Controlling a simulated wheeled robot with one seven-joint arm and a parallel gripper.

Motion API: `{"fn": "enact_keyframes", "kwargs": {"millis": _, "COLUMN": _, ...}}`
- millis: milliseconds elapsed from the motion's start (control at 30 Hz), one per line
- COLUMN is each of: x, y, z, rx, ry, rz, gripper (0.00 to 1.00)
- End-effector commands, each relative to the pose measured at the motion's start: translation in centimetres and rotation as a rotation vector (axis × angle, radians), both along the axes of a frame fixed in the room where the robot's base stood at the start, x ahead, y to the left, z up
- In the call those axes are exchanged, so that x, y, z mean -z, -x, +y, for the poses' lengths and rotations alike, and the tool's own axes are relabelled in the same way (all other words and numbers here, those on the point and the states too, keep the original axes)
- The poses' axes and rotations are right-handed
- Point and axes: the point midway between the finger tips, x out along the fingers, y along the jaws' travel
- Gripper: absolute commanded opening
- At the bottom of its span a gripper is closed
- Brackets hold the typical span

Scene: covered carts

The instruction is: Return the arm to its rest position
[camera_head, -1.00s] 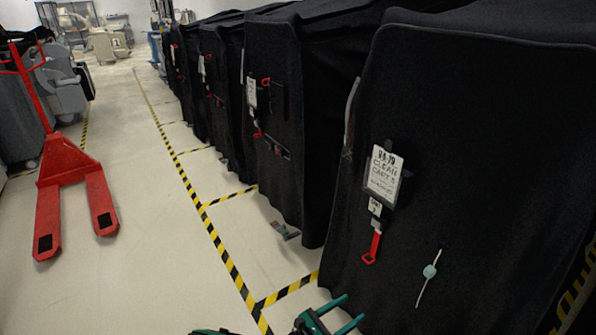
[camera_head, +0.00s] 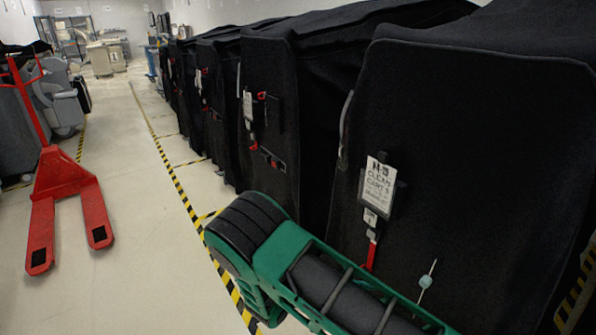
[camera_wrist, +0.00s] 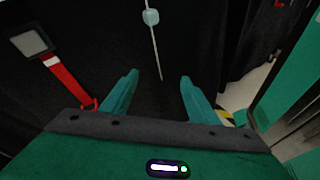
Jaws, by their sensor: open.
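My gripper (camera_wrist: 158,92) shows in the wrist view with its two green fingers apart and nothing between them. It faces the black cover of the nearest cart (camera_head: 480,150). A white tie with a pale blue toggle (camera_wrist: 151,17) hangs beyond the fingertips on that cover. A red strap (camera_wrist: 68,82) hangs left of the fingers. The same toggle (camera_head: 425,282) and the cart's label (camera_head: 379,183) show on the cover.
A row of black covered carts (camera_head: 270,120) runs back along the right. A red pallet jack (camera_head: 65,200) stands at left. Yellow-black tape (camera_head: 172,175) marks the pale floor, which is clear between the jack and the carts.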

Motion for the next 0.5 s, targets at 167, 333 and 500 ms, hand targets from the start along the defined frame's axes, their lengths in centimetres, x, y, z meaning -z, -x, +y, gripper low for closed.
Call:
{"fn": "enact_keyframes", "kwargs": {"millis": 167, "x": -4.1, "y": 0.1, "z": -3.2, "rx": 0.185, "ry": -0.13, "rz": -0.075, "gripper": 0.54}}
{"fn": "enact_keyframes", "kwargs": {"millis": 333, "x": -7.7, "y": 0.8, "z": -6.2, "rx": 0.354, "ry": -0.24, "rz": -0.15, "gripper": 0.54}}
{"fn": "enact_keyframes", "kwargs": {"millis": 500, "x": -11.2, "y": 2.0, "z": -9.1, "rx": 0.522, "ry": -0.341, "rz": -0.23, "gripper": 0.54}}
